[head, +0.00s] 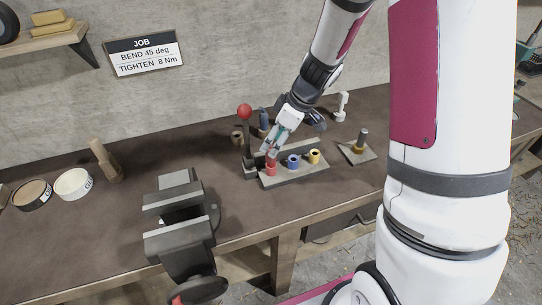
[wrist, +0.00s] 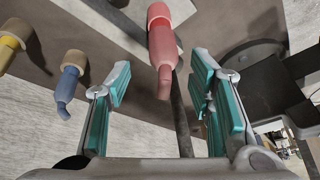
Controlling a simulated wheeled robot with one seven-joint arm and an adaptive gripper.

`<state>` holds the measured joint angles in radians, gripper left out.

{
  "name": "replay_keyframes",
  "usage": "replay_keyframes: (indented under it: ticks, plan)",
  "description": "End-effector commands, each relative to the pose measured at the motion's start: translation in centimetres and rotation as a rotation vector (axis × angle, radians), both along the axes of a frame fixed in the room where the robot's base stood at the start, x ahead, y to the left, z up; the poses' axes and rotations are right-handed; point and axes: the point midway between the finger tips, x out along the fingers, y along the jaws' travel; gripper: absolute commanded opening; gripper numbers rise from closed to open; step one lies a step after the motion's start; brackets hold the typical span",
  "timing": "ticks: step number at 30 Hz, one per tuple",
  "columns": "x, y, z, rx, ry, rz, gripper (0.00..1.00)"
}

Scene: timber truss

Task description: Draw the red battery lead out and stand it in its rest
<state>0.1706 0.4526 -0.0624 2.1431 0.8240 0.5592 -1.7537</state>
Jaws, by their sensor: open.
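The red battery lead (head: 271,168) stands at the left end of a grey block on the bench, beside a blue lead (head: 293,161) and a yellow lead (head: 314,157). My gripper (head: 273,149) is right above the red lead. In the wrist view my gripper (wrist: 161,78) is open, its teal pads on either side of the red lead (wrist: 160,42). The lead's bent narrow end reaches between the pads, with gaps on both sides. The blue lead (wrist: 71,79) and yellow lead (wrist: 14,40) are outside the jaws, to the left. I cannot tell which thing is the rest.
A lever with a red ball knob (head: 244,111) stands close to the left of the block. A small plate with an upright post (head: 358,149) sits to the right. A vise (head: 180,220) is at the front left. The bench between vise and block is clear.

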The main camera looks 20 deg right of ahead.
Motion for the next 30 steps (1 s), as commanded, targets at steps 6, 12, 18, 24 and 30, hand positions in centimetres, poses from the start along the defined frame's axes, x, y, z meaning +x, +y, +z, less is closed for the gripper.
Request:
replay_keyframes:
  ticks: [6,12,18,24,30]
  plan:
    - [0.2,0.5,-1.1,0.000,0.002,0.000,0.48]
    - [0.6,1.5,-3.2,0.000,0.003,0.001,0.48]
    - [1.2,2.1,-5.1,0.000,0.001,0.000,0.48]
    - [1.3,2.2,-5.3,0.000,-0.001,-0.001,0.48]
    - [1.3,2.2,-5.3,0.001,0.000,-0.001,0.26]
